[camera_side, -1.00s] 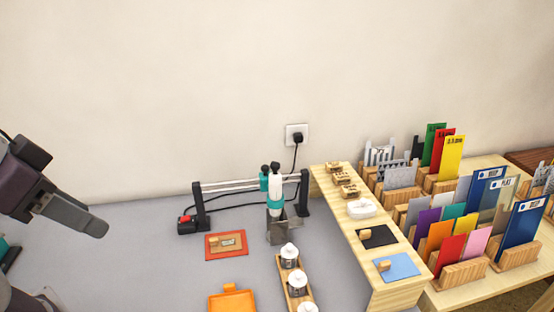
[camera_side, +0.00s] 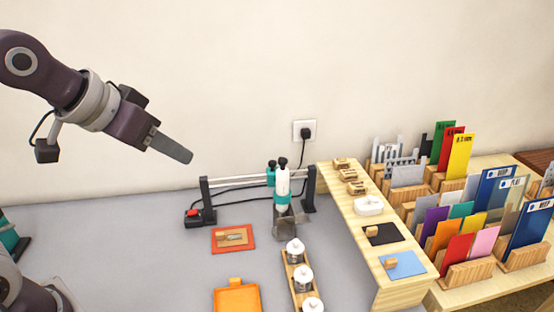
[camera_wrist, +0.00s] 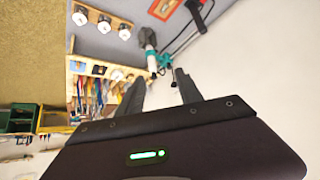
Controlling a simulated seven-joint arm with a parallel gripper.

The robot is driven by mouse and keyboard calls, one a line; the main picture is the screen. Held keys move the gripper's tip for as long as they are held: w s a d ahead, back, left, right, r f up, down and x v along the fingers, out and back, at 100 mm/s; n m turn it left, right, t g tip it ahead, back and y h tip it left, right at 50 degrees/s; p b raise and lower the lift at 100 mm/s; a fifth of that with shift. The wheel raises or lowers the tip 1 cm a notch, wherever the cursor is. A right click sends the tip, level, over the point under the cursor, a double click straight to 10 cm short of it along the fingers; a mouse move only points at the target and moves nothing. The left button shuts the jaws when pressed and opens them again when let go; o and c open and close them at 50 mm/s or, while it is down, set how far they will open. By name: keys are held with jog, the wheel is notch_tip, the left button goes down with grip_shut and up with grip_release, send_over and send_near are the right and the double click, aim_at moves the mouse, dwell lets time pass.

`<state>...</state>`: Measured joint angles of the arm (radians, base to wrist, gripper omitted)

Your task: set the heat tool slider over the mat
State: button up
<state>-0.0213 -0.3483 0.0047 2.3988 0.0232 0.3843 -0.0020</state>
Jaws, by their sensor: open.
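The heat tool (camera_side: 282,187), white with teal and black parts, stands upright at the right end of a rail (camera_side: 240,181) between two black posts. It also shows in the wrist view (camera_wrist: 149,48). A red-orange mat (camera_side: 218,246) with a wooden piece (camera_side: 235,237) on it lies in front of the rail, left of the heat tool. My gripper (camera_side: 188,157) is in the air, up and left of the rail, and touches nothing. In the wrist view its two fingers (camera_wrist: 160,87) are apart with nothing between them.
A grey metal holder (camera_side: 286,222) sits below the heat tool. White-topped jars (camera_side: 294,251) stand in a wooden rack in front. An orange tray (camera_side: 237,298) lies near the front edge. A wooden shelf (camera_side: 397,286) and card racks fill the right.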

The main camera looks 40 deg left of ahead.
jog(key=w+a+f+t, duration=0.1)
jog(key=w+f+t, duration=0.25)
jog(key=w, duration=1.25)
jog(key=t, duration=0.4)
send_over(270, 164)
jog(key=f+v, duration=0.1)
jog(key=v, duration=0.4)
notch_tip(270, 164, down, 11)
jog(key=f, duration=0.2)
jog(key=f+t, duration=0.1)
jog(key=f, duration=0.2)
jog(key=f+t, duration=0.1)
jog(key=f, duration=0.2)
jog(key=shift+s+f+t, duration=0.15)
jog(key=shift+s+t, duration=0.1)
jog(key=shift+s, duration=0.1)
jog(key=w, duration=0.6)
jog(key=shift+w, duration=0.4)
grip_shut()
